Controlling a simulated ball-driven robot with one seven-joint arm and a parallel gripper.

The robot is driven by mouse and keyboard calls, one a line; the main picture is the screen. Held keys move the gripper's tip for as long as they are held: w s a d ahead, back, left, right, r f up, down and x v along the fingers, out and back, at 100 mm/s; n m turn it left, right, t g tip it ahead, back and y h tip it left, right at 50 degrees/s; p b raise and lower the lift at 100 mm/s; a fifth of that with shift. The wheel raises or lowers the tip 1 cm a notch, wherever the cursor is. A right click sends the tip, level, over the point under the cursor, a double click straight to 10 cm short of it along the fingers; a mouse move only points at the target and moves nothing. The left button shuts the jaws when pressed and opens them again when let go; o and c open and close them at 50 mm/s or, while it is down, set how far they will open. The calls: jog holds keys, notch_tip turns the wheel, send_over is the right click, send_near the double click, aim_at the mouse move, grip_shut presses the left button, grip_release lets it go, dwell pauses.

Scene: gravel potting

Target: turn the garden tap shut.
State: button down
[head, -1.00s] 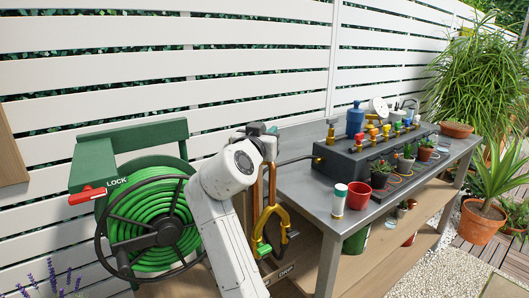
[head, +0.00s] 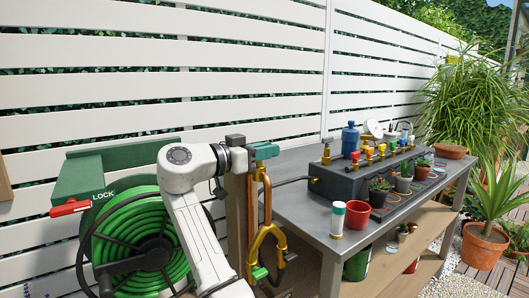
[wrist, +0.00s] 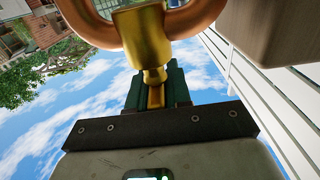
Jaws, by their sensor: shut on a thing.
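The garden tap shows in the wrist view as a brass body (wrist: 144,38) with a thick copper-coloured loop across the top of the picture. Its narrow brass stem runs down between the dark green fingers of my gripper (wrist: 155,88), which are shut on it. In the head view my gripper (head: 265,151) is at the top of a copper pipe (head: 267,200) beside a wooden post (head: 236,215). A curved yellow piece (head: 260,240) hangs lower down by the pipe. The tap's grip and its turned position are hard to make out behind the gripper.
A green hose reel (head: 140,240) with a red LOCK lever (head: 70,207) stands at the left. A grey bench (head: 300,220) stands to the right with a black manifold box (head: 345,180), a red pot (head: 357,215) and a white-and-green canister (head: 337,218). A white slatted fence (head: 250,60) runs behind.

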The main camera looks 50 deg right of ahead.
jog(key=shift+f, duration=0.1)
dwell(0.3)
jog(key=c, duration=1.1)
grip_release()
jog(key=shift+c, duration=0.2)
jog(key=v, duration=0.7)
jog(key=shift+a+p, duration=0.25)
jog(key=shift+p, duration=0.15)
jog(key=shift+w, duration=0.15)
